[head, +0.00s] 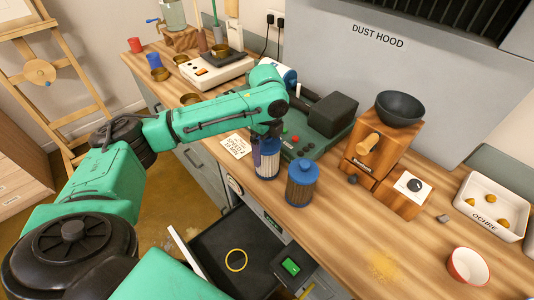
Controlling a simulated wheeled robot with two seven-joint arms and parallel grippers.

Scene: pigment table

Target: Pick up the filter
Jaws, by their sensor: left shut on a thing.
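A pale pleated filter (267,163) with blue ends stands upright, at or just above the wood worktop near its front edge. My left gripper (266,142) reaches down over it from above and is shut on its top. The gripper hides part of that top. A second filter (301,185), with darker grey-brown pleats and blue caps, stands upright on the worktop just to the right. My right gripper is not in view.
A green machine (320,128) stands behind the filters. A wooden grinder (378,150) with a black bowl is to the right, then a white ochre tray (484,226) and a red-and-white bowl (468,266). An open dark drawer (222,235) sits below the front edge.

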